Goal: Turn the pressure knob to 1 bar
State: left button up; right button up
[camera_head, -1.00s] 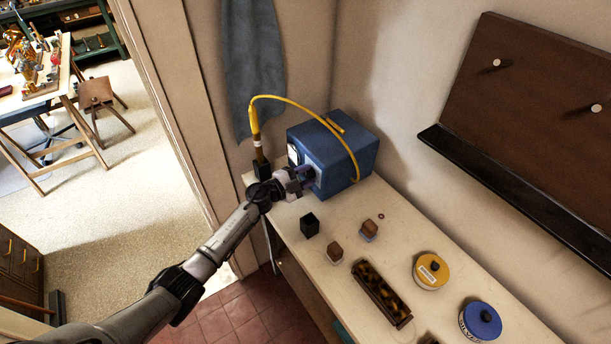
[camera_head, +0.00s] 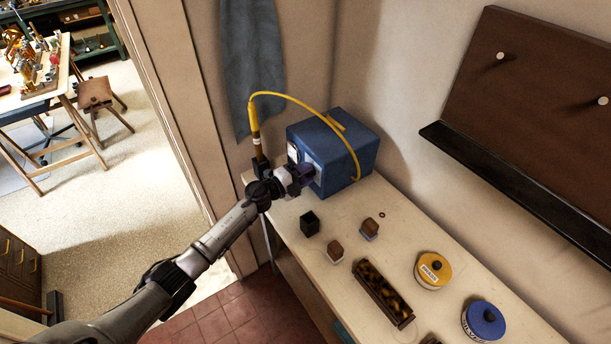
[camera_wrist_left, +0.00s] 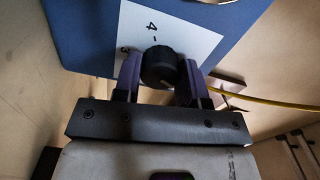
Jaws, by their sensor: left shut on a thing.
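The pressure knob (camera_wrist_left: 158,66) is a round black knob on the white dial plate (camera_wrist_left: 190,40) of a blue box. My left gripper (camera_wrist_left: 160,75) has its two purple fingers on either side of the knob, shut on it. My right gripper is not in view.
A yellow hose (camera_head: 300,101) arches from a yellow-handled tool (camera_head: 255,125) over the box. On the bench (camera_head: 345,205) stand a black block (camera_head: 309,223), small brown-topped blocks (camera_head: 336,250), a dark tray (camera_head: 383,293), a yellow tin (camera_head: 432,270) and a blue tin (camera_head: 483,320).

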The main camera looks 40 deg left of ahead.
pick_arm(q)
jog(key=m+b, duration=0.2)
jog(key=m, duration=0.4)
jog(key=shift+m+b, duration=0.3)
dwell(0.5)
jog(key=o, duration=0.9)
jog(key=shift+s, duration=0.1)
